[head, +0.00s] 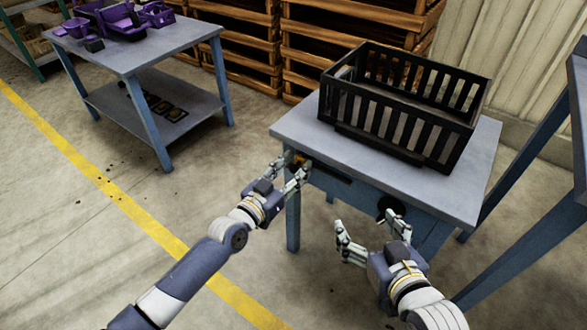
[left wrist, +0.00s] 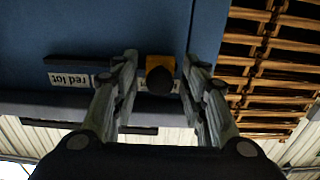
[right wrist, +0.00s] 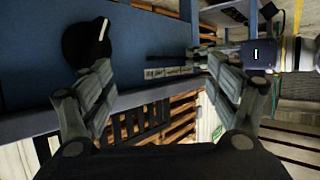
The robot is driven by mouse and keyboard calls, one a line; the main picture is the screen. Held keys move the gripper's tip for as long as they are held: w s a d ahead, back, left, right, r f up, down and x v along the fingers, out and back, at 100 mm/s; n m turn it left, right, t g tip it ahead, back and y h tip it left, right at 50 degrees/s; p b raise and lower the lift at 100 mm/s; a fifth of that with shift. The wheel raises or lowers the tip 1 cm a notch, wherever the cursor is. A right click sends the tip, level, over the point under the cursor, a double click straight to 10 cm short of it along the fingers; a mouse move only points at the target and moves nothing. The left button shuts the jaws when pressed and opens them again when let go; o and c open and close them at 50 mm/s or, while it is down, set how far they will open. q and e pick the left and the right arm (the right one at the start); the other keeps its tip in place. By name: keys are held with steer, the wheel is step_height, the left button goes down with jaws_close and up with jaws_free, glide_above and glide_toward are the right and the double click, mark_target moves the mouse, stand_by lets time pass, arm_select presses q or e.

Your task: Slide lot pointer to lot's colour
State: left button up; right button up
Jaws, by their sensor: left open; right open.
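The lot pointer, an orange-yellow slider with a dark round knob (left wrist: 160,80), sits on the blue table front. Its orange shows at the table's left corner in the head view (head: 298,161). My left gripper (head: 290,168) is open, with its fingers on either side of the pointer; I cannot tell whether they touch it. A white label reading "red lot" (left wrist: 68,79) lies left of the fingers in the left wrist view, upside down. Small label plates (right wrist: 170,72) show in the right wrist view, too small to read. My right gripper (head: 362,222) is open and empty before the table front.
A black slatted crate (head: 400,125) stands on the grey-topped table (head: 300,128). A black dial with a white mark (right wrist: 87,42) is on its front, near my right gripper. Another table (head: 150,52) with purple bins stands at back left. Wooden pallets (head: 340,45) are stacked behind.

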mark_target(345, 182)
arm_select(q)
jaws_close()
steer(key=s+d+p, duration=0.1)
steer(key=d, duration=0.1)
steer(key=s+d+p, duration=0.1)
steer(key=p, duration=0.1)
steer(key=shift+s+d+r, duration=0.1)
steer(key=shift+s+d, duration=0.25)
steer(key=shift+d, duration=0.05)
steer(key=s+d+p, duration=0.2)
steer(key=d, duration=0.1)
steer(key=shift+s+r, duration=0.1)
steer(key=s+d, duration=0.1)
steer(key=s+d+p, duration=0.1)
steer(key=shift+d, duration=0.3)
steer(key=shift+s+d+f, duration=0.2)
steer(key=shift+d+f, duration=0.05)
steer(key=shift+d, duration=0.1)
arm_select(e)
steer(key=s+d+f+g+h, duration=0.1)
steer(key=s+d+f+g, duration=0.1)
steer(key=s+f+g, duration=0.3)
steer(key=s+d+f+g+h, duration=0.1)
steer(key=s+d+f+g, duration=0.2)
steer(key=s, duration=0.7)
step_height(345, 182, down, 2)
steer(key=shift+d+m+g+h, duration=0.2)
steer(key=shift+m+g+h, duration=0.1)
steer(key=shift+g, duration=0.7)
